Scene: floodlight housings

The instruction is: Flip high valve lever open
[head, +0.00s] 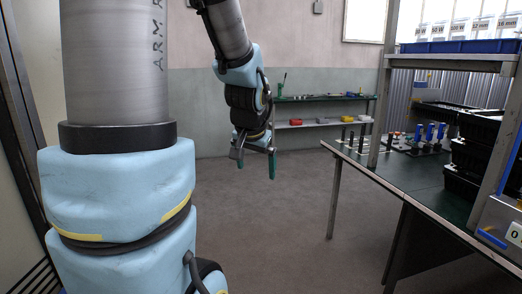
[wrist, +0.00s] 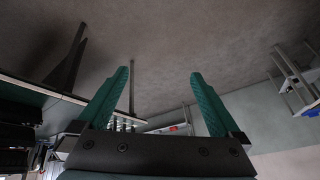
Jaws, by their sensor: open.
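My gripper (head: 256,165) hangs in mid-air over open floor in the head view, pointing down, left of the workbench. In the wrist view my gripper (wrist: 160,85) shows its two green fingers wide apart with nothing between them. I cannot make out a valve lever for certain in either view. Several small upright parts with blue tops (head: 430,132) stand on the workbench at the right; they are too small to tell whether any is a valve.
The workbench (head: 410,178) with a dark green top fills the right side, with an upper shelf (head: 452,63) and black bins (head: 478,140). A low shelf (head: 325,98) with red and yellow items stands at the back wall. The middle floor (head: 270,230) is clear.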

